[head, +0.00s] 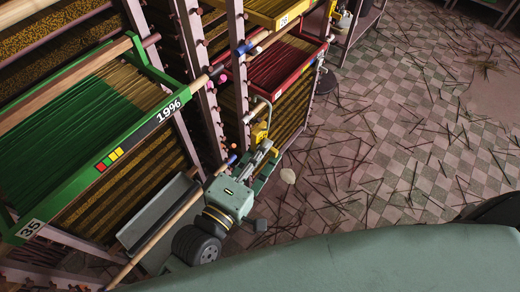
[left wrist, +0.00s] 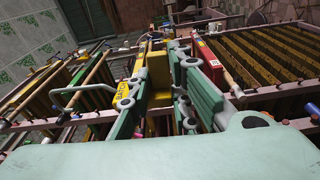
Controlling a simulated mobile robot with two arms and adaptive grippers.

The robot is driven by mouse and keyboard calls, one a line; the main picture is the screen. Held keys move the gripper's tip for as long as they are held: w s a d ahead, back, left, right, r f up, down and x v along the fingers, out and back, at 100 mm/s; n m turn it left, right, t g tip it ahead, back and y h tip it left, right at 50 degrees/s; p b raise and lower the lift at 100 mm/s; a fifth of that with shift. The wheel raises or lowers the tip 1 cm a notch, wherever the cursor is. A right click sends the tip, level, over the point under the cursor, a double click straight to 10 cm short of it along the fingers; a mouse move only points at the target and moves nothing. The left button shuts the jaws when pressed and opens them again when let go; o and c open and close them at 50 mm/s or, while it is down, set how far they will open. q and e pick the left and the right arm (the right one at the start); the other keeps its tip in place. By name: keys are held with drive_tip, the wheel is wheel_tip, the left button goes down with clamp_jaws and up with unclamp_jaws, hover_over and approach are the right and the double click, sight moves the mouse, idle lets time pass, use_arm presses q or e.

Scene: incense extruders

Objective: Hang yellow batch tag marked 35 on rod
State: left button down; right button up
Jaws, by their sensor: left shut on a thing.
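My left gripper (head: 262,158) is shut on a yellow tag (head: 259,132) beside the racks. A pale bent wire hook (head: 262,104) rises from the tag toward the red-framed tray. In the left wrist view the tag (left wrist: 124,91) shows at the fingers (left wrist: 160,82), with dark marks too small to read surely, and its hook (left wrist: 72,93) reaches left. Several rods stick out of the racks. One wooden rod (head: 272,41) with a coloured end lies above the red tray; I cannot tell which rod is meant. The hook's contact with any rod is unclear. My right gripper is out of view.
A red-framed tray (head: 302,78) stands near the gripper. Pink rack posts (head: 207,117) stand close by. The checkered floor (head: 370,130) at right has scattered sticks.

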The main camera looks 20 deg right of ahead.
use_arm(q)
drive_tip(key=s+d+r+p, duration=0.1)
drive_tip(key=s+d+p, duration=0.2)
drive_tip(key=s+d, duration=0.2)
drive_tip(key=shift+s+d, duration=0.15)
drive_tip(key=shift+s, duration=1)
